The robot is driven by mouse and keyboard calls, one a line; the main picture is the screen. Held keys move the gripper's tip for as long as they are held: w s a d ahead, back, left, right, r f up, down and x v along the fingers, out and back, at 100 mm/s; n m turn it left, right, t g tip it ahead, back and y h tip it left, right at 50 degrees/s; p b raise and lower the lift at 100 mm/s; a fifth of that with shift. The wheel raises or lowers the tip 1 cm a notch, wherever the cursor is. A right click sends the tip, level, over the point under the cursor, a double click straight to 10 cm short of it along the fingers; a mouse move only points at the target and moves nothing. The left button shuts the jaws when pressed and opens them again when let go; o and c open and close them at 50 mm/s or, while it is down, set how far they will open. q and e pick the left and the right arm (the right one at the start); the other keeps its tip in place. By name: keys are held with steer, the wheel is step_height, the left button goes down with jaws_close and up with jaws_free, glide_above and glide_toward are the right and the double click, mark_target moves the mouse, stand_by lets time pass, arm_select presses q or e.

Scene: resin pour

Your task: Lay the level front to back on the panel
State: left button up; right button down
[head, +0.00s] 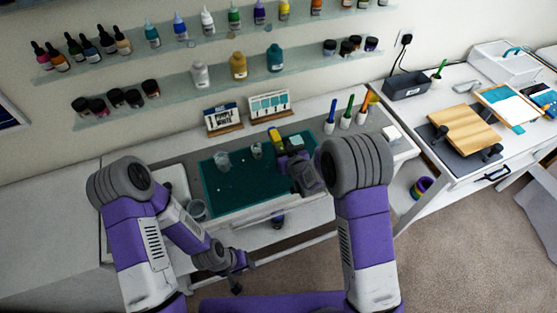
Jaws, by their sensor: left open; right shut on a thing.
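The panel (465,131) is a light wooden board at the right, raised on dark supports on the right-hand table. A short yellow piece (274,136), which looks like the level, shows at the tip of my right gripper (283,149). The gripper is shut on it above the back of the dark teal mat, well left of the panel; the fingers partly hide it. My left gripper (238,278) is low in front of the table, open and empty, far from the panel.
The teal mat (225,190) bears clear cups (222,160). Upright coloured tools (346,113) stand behind the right arm. A dark bin (406,86), a white box (503,62) and a framed tray (508,104) surround the panel. Shelves of bottles line the wall.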

steer(key=shift+f, duration=2.7)
steer(key=shift+f+b, duration=0.15)
steer(key=shift+b, duration=0.15)
steer(key=c, duration=0.8)
jaws_free()
